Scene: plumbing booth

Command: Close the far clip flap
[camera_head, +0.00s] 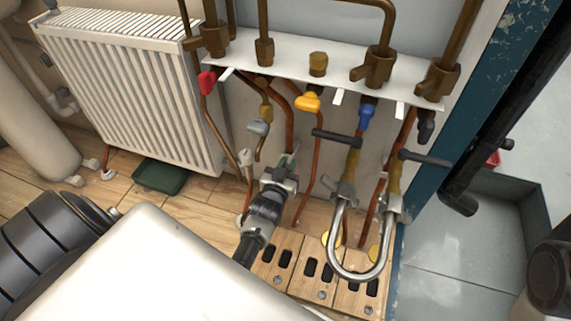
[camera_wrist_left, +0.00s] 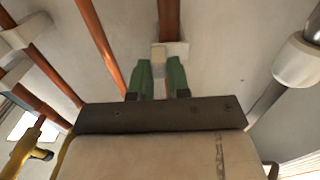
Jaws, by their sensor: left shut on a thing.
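My left gripper (camera_head: 290,160) is low in front of the wall pipes, below the white valve plate. In the left wrist view its two green fingertips (camera_wrist_left: 161,80) are close together at a small pale clip (camera_wrist_left: 173,47) around a copper pipe. They are shut on the pale piece of the clip between them; its flap's exact angle cannot be told. In the head view the gripper hides this clip. My right gripper is not in view.
The white plate (camera_head: 336,66) carries brass fittings above. A U-shaped metal pipe (camera_head: 361,272) hangs to the right of my gripper. A white radiator (camera_head: 130,85) stands at left. A yellow-handled valve (camera_wrist_left: 33,148) and a white fitting (camera_wrist_left: 308,58) flank the wrist view.

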